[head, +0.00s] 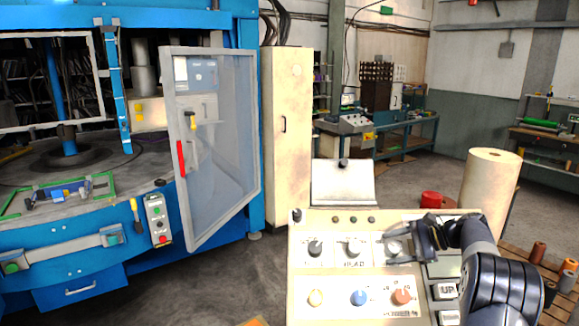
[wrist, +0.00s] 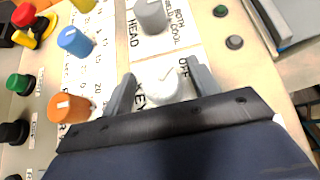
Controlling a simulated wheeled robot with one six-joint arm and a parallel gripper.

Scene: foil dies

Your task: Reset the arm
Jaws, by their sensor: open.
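My gripper (head: 390,250) is over the right end of the upper knob row on the cream control panel (head: 325,275). In the wrist view my gripper (wrist: 163,78) is open, one finger on each side of a white key knob (wrist: 163,88) with OFF lettering beside it. The fingers look apart from the knob; whether either touches it I cannot tell. The knob's lower part is hidden by my gripper's body. A grey selector knob (wrist: 150,15), a blue knob (wrist: 74,41) and an orange knob (wrist: 70,108) stand nearby.
A blue machine (head: 60,250) stands at left, its clear-paned door (head: 215,150) swung open. A cream cabinet (head: 287,140) is behind the panel. Floor between machine and panel is clear.

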